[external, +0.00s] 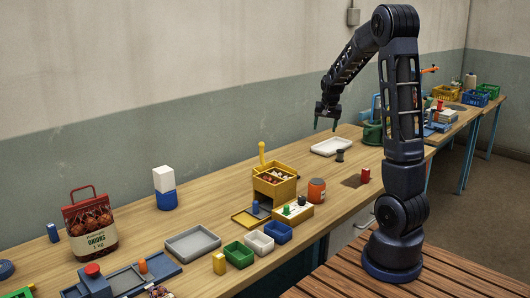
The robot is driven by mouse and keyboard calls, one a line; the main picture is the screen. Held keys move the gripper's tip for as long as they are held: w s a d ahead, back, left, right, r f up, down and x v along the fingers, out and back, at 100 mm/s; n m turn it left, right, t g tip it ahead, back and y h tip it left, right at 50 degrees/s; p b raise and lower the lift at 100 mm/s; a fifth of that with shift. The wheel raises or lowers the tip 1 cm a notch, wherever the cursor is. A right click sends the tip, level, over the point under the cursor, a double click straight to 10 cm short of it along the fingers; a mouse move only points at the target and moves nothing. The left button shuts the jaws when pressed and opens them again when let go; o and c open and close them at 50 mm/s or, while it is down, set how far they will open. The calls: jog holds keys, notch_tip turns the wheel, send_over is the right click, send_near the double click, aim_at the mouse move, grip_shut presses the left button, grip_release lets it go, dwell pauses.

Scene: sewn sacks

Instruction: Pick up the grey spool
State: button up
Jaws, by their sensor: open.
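A small dark grey spool-like piece (340,156) stands upright on the wooden bench, beside the right end of a white tray. It is the thing that best fits the grey spool, though it is small in the picture. My gripper (326,127) hangs from the arm, fingers pointing down, open and empty. It appears above the area of the white tray and the grey spool, apart from both. How far it is from the spool in depth is hard to tell.
The white tray (330,146) lies left of the spool. A red spool (365,176) and an orange jar (317,191) stand nearer. A yellow bin (274,182) stands farther left. A green container (372,134) is to the right, partly behind my arm. Bare bench lies around the spool.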

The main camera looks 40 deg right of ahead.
aim_at(340, 151)
jog(key=w+d+f+m+g+h, duration=0.1)
jog(key=d+f+m, duration=0.1)
jog(key=d+f, duration=0.5)
jog(key=w+d+f+m+h, duration=0.15)
jog(key=d+f, duration=0.25)
jog(key=d, duration=0.6)
jog(key=shift+g+y, duration=0.3)
jog(key=shift+y, duration=0.05)
jog(key=x, duration=1)
jog(key=shift+f, duration=0.4)
jog(key=shift+c, duration=0.5)
jog(key=c, duration=1)
